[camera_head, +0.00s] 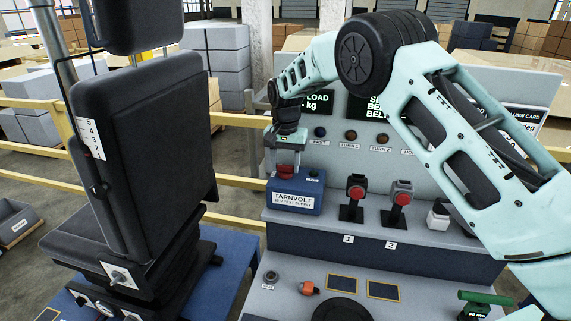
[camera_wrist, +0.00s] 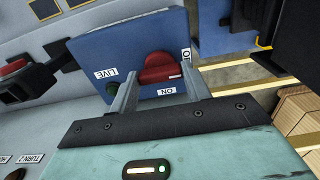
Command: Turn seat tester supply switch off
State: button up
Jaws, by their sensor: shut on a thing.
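The seat tester supply is a blue box (camera_head: 308,207) with a "TARNVOLT" label, standing on the left of the grey console shelf. It also shows in the wrist view (camera_wrist: 110,50). On its top is a red rotary switch (camera_wrist: 158,66), with an "ON" label nearby and a second label partly hidden at its right. A green lamp (camera_wrist: 112,88) marked "LIVE" sits beside it; I cannot tell if it is lit. My gripper (camera_head: 285,170) points down at the box, its two fingers shut on the red switch from either side. The knob's exact setting is unclear.
Two red-topped levers (camera_head: 356,194) (camera_head: 402,199), numbered 1 and 2, stand right of the box. A black seat (camera_head: 150,150) is at the left. An orange knob (camera_head: 309,288) sits on the lower panel. Yellow rails (camera_head: 235,181) run behind.

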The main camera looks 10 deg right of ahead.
aim_at(285, 165)
dwell(0.4)
jog(key=o, duration=1)
jog(key=shift+r, duration=0.1)
notch_tip(285, 165, up, 17)
jog(key=b, duration=0.3)
jog(key=shift+r, duration=0.15)
jog(key=s+a+f+n+y+b, duration=0.1)
jog(key=s+a+f+n, duration=0.15)
jog(key=s, duration=0.55)
jog(key=s+a+f+n, duration=0.1)
jog(key=s+a+n, duration=0.25)
jog(key=s, duration=0.55)
jog(key=s+a+f+n+y+b, duration=0.1)
jog(key=s+a+f+n, duration=0.15)
jog(key=s, duration=0.55)
jog(key=s+d+f+n, duration=0.1)
jog(key=s+f, duration=0.1)
jog(key=s, duration=0.5)
jog(key=s+d+f+n+h, duration=0.1)
jog(key=s+d+f+n, duration=0.1)
jog(key=s, duration=0.4)
jog(key=s+d+f+n+b, duration=0.1)
jog(key=s+f, duration=0.3)
jog(key=s, duration=0.3)
jog(key=shift+s+d+n, duration=0.3)
jog(key=shift+n, duration=0.05)
